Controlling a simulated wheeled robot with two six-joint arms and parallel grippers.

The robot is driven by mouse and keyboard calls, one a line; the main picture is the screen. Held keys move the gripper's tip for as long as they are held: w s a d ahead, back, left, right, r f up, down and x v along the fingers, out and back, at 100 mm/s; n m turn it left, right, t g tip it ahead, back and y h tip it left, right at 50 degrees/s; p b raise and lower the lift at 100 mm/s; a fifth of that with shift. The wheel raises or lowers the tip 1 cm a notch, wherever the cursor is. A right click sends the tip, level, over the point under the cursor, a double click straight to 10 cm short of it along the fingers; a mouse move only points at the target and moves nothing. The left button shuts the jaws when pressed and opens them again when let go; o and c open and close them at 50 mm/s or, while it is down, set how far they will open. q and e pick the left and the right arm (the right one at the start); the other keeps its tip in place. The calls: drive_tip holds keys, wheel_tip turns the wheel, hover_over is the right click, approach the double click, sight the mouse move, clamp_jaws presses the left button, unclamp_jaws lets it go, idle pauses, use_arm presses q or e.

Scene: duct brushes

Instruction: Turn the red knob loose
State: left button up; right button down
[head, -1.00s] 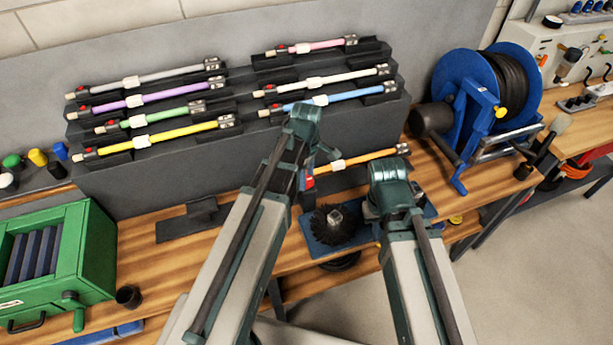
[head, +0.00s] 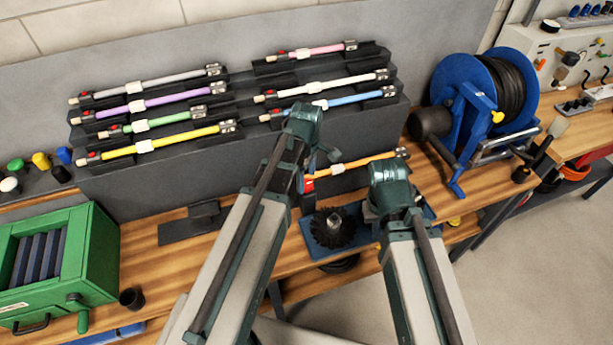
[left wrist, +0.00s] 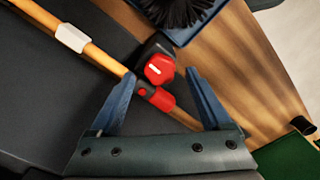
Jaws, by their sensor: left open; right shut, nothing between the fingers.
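The red knob (left wrist: 162,68), with a white mark on its top, sits on a dark block beside the red end of an orange rod (left wrist: 98,52) in the left wrist view. My left gripper (left wrist: 160,76) is open, with one blue finger on each side of the knob near the fingertips; I cannot tell whether either touches it. In the head view the orange rod (head: 368,165) lies in its holder, and its red end is partly hidden by my left gripper (head: 308,188). My right gripper (head: 390,190) is just to the right, its fingers hidden behind its wrist.
A round black brush (head: 334,238) stands on a blue tray close to both grippers. Several coloured rods lie on the stepped grey rack (head: 240,150) behind. A blue hose reel (head: 466,100) stands right, a green box (head: 90,250) left.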

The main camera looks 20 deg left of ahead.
sight(306, 183)
use_arm(q)
wheel_tip(306, 183, up, 12)
drive_tip(key=p, duration=1.1)
use_arm(e)
wheel_tip(306, 183, up, 12)
use_arm(q)
drive_tip(key=shift+f, duration=0.1)
drive_tip(key=s+d+f+m+b, duration=0.4)
drive_tip(key=s+d+m+b, duration=0.1)
drive_tip(key=m, duration=0.5)
drive_tip(key=s+d+f+m+y+b, duration=0.1)
drive_tip(key=s+d+f+m+b, duration=0.3)
drive_tip(key=s+m, duration=0.4)
drive_tip(key=shift+d+f+m+b, duration=0.4)
drive_tip(key=shift+d+f+m, duration=0.1)
drive_tip(key=shift+f+m, duration=0.35)
use_arm(e)
wheel_tip(306, 183, down, 10)
